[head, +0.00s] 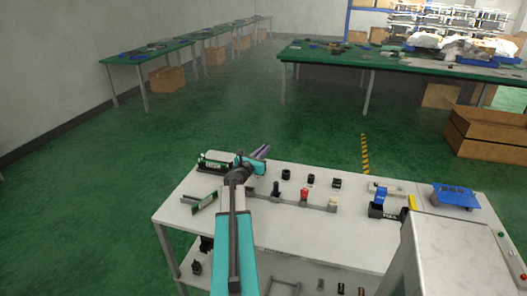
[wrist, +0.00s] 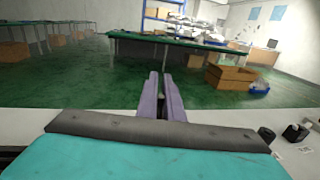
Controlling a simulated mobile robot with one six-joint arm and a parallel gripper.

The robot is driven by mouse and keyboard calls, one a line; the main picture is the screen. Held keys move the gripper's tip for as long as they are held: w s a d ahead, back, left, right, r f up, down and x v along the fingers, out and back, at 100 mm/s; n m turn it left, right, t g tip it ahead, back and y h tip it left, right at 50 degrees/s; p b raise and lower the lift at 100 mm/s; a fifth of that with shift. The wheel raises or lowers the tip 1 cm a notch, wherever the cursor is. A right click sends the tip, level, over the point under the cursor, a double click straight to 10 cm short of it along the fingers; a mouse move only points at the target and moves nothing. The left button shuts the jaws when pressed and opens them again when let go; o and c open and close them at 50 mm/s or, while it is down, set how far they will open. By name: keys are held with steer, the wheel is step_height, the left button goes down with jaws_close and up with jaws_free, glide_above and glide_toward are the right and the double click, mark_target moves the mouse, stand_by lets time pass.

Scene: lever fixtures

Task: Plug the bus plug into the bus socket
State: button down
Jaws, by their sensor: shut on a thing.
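My gripper (head: 263,150) is above the far left part of the white workbench, pointing away from my body. In the wrist view its two purple fingers (wrist: 162,95) are close together, shut on a small dark piece (wrist: 161,103), taken to be the bus plug. Most of it is hidden between the fingers, and its tilt cannot be told. A black unit with a green-and-white front (head: 214,163) stands on the bench left of my gripper. A green-and-white block (head: 204,203) lies nearer the front. I cannot tell which part is the bus socket.
A grey rail (head: 318,206) holds several small fixtures, one a red-topped lever (head: 304,193). Several black parts (head: 286,174) stand behind it. The front middle of the bench (head: 300,230) is clear.

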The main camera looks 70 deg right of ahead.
steer(key=shift+f+b, duration=0.4)
steer(key=shift+f, duration=0.1)
steer(key=c, duration=1.8)
jaws_free()
steer(key=shift+a, duration=0.15)
steer(key=shift+w+a+b, duration=0.3)
steer(key=shift+a+b, duration=0.15)
steer(key=shift+a, duration=1.8)
steer(key=shift+w+a+b, duration=0.35)
steer(key=shift+a+b, duration=0.15)
steer(key=shift+a, duration=1.7)
steer(key=shift+w+a+b, duration=0.3)
steer(key=shift+a+b, duration=0.15)
steer(key=shift+a, duration=1.8)
steer(key=shift+w, duration=0.1)
